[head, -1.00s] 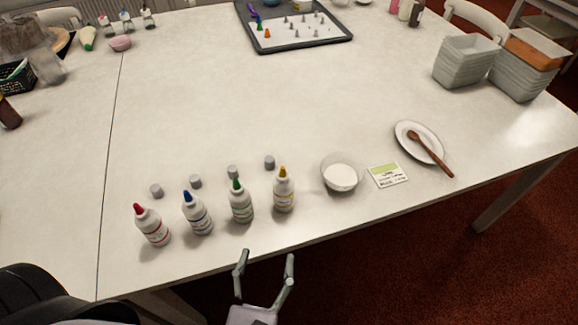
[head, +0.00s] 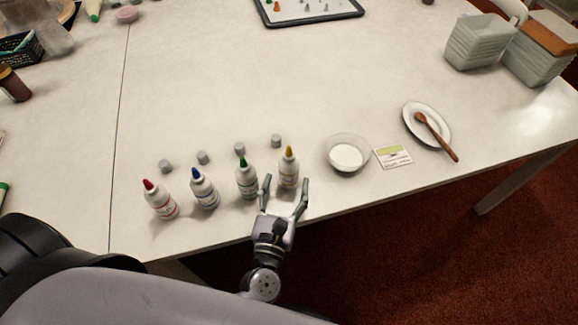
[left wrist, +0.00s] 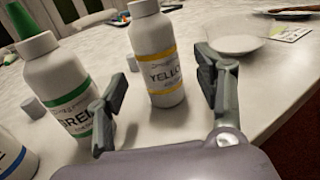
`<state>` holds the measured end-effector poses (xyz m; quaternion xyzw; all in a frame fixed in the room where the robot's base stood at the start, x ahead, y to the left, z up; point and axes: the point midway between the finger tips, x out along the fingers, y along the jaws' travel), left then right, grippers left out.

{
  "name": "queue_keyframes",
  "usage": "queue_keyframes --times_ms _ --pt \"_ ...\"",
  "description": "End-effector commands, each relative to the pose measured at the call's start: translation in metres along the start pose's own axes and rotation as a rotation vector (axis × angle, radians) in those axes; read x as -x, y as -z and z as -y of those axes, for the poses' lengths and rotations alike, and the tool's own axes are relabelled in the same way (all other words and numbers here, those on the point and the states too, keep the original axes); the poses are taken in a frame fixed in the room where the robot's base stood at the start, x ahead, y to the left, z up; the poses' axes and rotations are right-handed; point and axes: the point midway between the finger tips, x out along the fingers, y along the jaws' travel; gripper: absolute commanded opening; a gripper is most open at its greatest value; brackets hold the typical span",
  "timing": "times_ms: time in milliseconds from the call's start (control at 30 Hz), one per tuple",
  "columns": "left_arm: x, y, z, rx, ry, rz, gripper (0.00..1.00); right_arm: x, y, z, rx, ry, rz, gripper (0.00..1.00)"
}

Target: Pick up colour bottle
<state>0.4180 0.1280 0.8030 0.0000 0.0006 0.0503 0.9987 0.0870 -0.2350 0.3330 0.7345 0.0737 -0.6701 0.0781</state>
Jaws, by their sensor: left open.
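Several white colour bottles stand upright in a row near the table's front edge: red-tipped (head: 161,202), blue-tipped (head: 204,190), green-tipped (head: 246,179) and yellow-tipped (head: 288,170). My left gripper (head: 285,187) is open at the table's front edge, its fingers pointing at the yellow bottle. In the left wrist view the yellow bottle (left wrist: 155,60) stands between and just beyond the open fingertips (left wrist: 157,100); contact is not seen. The green bottle (left wrist: 57,90) is just left of the left finger, and part of the blue bottle (left wrist: 14,158) shows. My right gripper is not in view.
Small grey caps (head: 239,148) stand behind the bottles. A bowl of white stuff (head: 347,157), a label card (head: 394,156) and a plate (head: 413,108) with a wooden spoon (head: 440,141) lie to the right. Grey tubs (head: 474,42) stand at the back right. The table's middle is clear.

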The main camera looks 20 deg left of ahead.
Motion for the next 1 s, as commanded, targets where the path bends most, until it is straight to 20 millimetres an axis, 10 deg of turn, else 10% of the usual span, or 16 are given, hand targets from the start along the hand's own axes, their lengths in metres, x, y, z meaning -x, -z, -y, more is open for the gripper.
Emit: queue_keyframes --times_ms 600,1000 --pt "-0.048 0.0 -0.002 0.0 -0.001 0.002 0.62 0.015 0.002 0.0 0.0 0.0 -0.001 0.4" --pt "-0.048 0.0 -0.002 0.0 -0.001 0.001 0.35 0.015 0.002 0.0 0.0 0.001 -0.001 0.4"
